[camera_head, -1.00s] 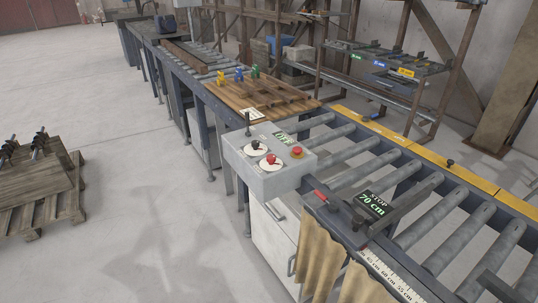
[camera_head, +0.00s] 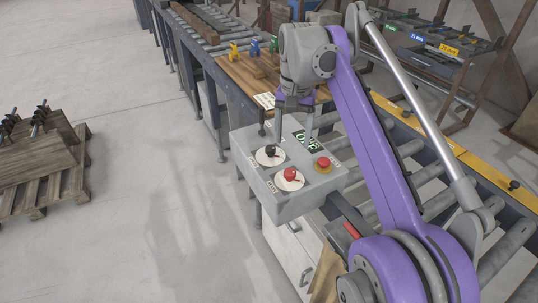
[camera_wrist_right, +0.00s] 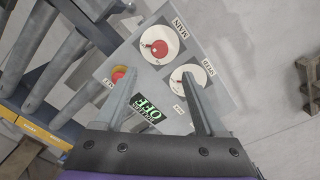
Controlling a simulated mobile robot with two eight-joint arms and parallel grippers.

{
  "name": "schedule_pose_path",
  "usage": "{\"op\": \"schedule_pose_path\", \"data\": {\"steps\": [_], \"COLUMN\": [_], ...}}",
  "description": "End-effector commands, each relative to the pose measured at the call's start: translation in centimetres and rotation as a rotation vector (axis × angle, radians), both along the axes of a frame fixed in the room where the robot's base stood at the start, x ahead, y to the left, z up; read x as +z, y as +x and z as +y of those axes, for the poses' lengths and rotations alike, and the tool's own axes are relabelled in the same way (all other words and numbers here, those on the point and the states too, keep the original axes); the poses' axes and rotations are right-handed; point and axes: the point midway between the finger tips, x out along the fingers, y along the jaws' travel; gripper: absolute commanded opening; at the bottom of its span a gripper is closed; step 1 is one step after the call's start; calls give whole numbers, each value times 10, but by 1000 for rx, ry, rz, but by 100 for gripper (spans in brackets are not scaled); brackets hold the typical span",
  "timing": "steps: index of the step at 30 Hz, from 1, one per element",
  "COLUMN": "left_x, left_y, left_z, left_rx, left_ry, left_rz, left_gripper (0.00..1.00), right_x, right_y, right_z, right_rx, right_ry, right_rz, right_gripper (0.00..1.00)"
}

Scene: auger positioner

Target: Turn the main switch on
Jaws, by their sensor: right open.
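The grey control box (camera_head: 270,202) stands beside the roller conveyor. The main switch (camera_head: 290,174) is a red rotary knob on a white dial, and in the right wrist view the dial (camera_wrist_right: 158,47) is labelled MAIN. A black rotary knob (camera_head: 270,151) on a similar dial is beside it. A small display (camera_head: 305,142) reads OFF. My right gripper (camera_head: 294,120) is open and empty above the far edge of the box, its fingers pointing down. In the right wrist view its fingertips (camera_wrist_right: 161,74) appear short of the main dial. My left gripper is not in view.
A red stop button (camera_head: 323,164) with a yellow base sits on the same box, right of the knobs. A wooden board (camera_head: 239,78) with coloured pieces lies behind on the conveyor. A wooden pallet (camera_head: 55,188) stands at the left, with bare floor between.

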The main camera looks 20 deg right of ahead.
Motion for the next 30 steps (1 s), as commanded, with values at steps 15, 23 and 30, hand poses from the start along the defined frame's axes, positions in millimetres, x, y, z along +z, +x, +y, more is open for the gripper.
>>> {"op": "schedule_pose_path", "data": {"steps": [15,23,30], "left_x": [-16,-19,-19], "left_y": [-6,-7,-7], "left_z": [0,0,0], "left_rx": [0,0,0], "left_ry": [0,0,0], "left_rz": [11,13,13], "left_gripper": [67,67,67], "right_x": [-76,-104,-107], "right_y": [0,0,0], "right_z": [0,0,0], "right_rx": [-5,-4,-4], "right_ry": [1,1,1], "right_rz": [4,3,3], "right_gripper": [72,72,72]}}
